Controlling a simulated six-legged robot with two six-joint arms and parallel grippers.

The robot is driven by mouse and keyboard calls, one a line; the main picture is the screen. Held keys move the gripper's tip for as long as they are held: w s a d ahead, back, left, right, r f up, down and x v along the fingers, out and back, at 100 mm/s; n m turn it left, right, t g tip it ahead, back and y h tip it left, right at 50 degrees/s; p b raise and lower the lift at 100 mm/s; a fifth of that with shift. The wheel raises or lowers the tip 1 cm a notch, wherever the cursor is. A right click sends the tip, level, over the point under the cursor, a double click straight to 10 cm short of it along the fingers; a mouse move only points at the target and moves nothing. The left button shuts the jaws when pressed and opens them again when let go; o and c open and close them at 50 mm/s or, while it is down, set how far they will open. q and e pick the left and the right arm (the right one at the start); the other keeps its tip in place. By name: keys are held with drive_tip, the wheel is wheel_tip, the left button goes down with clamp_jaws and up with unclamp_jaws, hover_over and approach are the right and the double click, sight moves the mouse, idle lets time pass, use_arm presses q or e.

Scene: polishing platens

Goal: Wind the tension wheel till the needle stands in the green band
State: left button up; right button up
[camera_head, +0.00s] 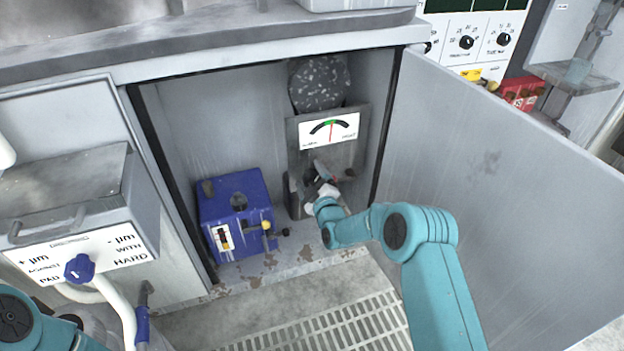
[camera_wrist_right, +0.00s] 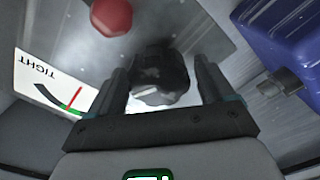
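The gauge (camera_head: 330,128) is a white plate on a grey panel in the open cabinet. Its thin red needle stands near upright, at or just right of the small green band at the top of the dark arc; too small to tell exactly. The gauge also shows at the left edge of the right wrist view (camera_wrist_right: 50,88). A dark, lobed wheel (camera_wrist_right: 158,75) sits below it. My right gripper (camera_head: 324,182) is at the wheel, its fingers apart on either side; a narrow gap shows on the right, contact on the left is unclear. My left gripper is out of view.
A blue box (camera_head: 237,215) stands on the cabinet floor left of the panel. A red knob (camera_wrist_right: 112,15) is close to the wheel. A speckled dark disc (camera_head: 319,84) is behind the gauge. The open cabinet door (camera_head: 490,170) bounds the right side.

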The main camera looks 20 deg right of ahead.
drive_tip(key=shift+s+d, duration=0.1)
drive_tip(key=shift+s, duration=0.45)
drive_tip(key=s+p, duration=0.4)
drive_tip(key=s, duration=1.1)
drive_tip(key=shift+s+d, duration=0.15)
drive_tip(key=shift+d, duration=0.1)
drive_tip(key=shift+f, duration=0.1)
